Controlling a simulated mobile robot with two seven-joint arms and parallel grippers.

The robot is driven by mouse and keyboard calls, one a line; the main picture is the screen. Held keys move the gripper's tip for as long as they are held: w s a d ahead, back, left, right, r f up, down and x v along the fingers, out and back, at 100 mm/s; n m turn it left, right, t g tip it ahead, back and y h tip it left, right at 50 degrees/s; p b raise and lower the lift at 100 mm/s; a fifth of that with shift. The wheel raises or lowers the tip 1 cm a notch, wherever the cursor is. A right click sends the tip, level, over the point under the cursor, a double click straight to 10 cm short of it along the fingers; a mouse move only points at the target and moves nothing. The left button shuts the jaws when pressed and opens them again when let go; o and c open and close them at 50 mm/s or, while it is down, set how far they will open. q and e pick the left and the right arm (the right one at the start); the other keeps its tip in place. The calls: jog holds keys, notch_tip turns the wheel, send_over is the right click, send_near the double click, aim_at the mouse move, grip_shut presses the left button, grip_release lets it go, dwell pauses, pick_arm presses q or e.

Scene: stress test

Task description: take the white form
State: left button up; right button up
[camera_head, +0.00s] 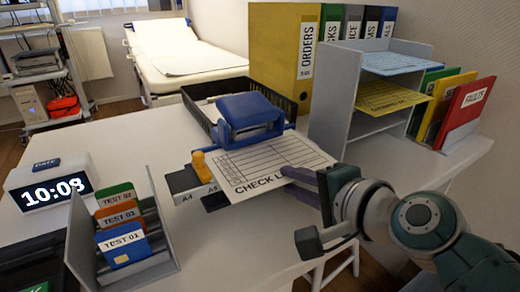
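The white form (262,165), printed with a table and the word "CHECK", lies with its back edge at the blue hole punch (248,118). My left gripper is not in view.
A card rack (163,247) and a clock (45,185) stand at the left. A black tray (200,112) and a yellow ORDERS binder (283,50) are behind the punch. A grey paper shelf (338,100) stands close behind my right gripper. The table front (240,245) is clear.

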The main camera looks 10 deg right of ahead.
grip_shut()
dwell(0.4)
jog(key=shift+r, duration=0.15)
jog(key=shift+s, duration=0.1)
